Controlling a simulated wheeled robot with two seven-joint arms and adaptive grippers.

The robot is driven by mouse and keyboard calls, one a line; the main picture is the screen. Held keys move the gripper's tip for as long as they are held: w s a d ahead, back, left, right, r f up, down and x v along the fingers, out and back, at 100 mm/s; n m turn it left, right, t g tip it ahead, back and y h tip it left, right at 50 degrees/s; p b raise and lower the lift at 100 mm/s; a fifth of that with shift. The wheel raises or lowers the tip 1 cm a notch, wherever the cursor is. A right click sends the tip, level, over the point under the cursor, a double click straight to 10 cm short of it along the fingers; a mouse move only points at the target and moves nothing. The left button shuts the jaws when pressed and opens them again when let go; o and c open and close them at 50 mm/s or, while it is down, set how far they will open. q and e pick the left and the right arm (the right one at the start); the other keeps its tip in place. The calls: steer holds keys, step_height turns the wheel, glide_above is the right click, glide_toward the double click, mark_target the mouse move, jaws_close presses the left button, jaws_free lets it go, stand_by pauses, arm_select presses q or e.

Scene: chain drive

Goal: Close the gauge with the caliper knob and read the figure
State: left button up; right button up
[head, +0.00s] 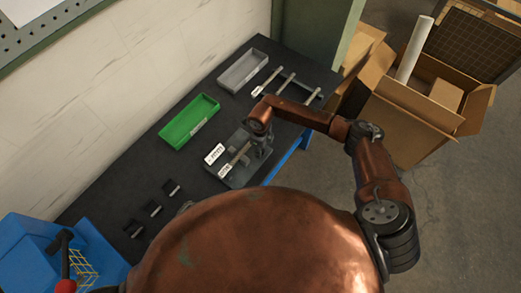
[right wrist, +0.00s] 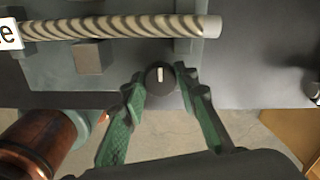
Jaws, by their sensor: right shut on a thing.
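The caliper knob (right wrist: 160,76) is a dark round knob with a white mark, seen in the right wrist view. My right gripper (right wrist: 160,80) has its green-padded fingers on both sides of the knob and is shut on it. In the head view my right gripper (head: 259,141) is small and partly hidden by its own arm, at the grey gauge fixture (head: 240,172) near the bench's front edge. White labels (head: 214,154) lie at the fixture; their figures are too small to read. A striped rod (right wrist: 120,27) runs above the knob in the wrist view. My left gripper is not seen.
A green tray (head: 189,122) and a grey tray (head: 243,70) stand farther back on the dark bench. Several small black pieces (head: 153,208) lie at the left. A blue bin (head: 40,250) is at the lower left. Open cardboard boxes (head: 405,115) stand beyond the bench.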

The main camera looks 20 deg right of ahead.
steer(key=c, duration=0.4)
steer(key=shift+m, duration=0.4)
steer(key=shift+c, duration=0.2)
steer(key=m+b, duration=0.1)
steer(key=m, duration=0.2)
steer(key=shift+m+b, duration=0.3)
steer(key=shift+b, duration=0.1)
steer(key=m+b, duration=0.1)
steer(key=m, duration=0.3)
steer(key=shift+m, duration=0.3)
steer(key=m, duration=0.5)
steer(key=shift+m, duration=2.7)
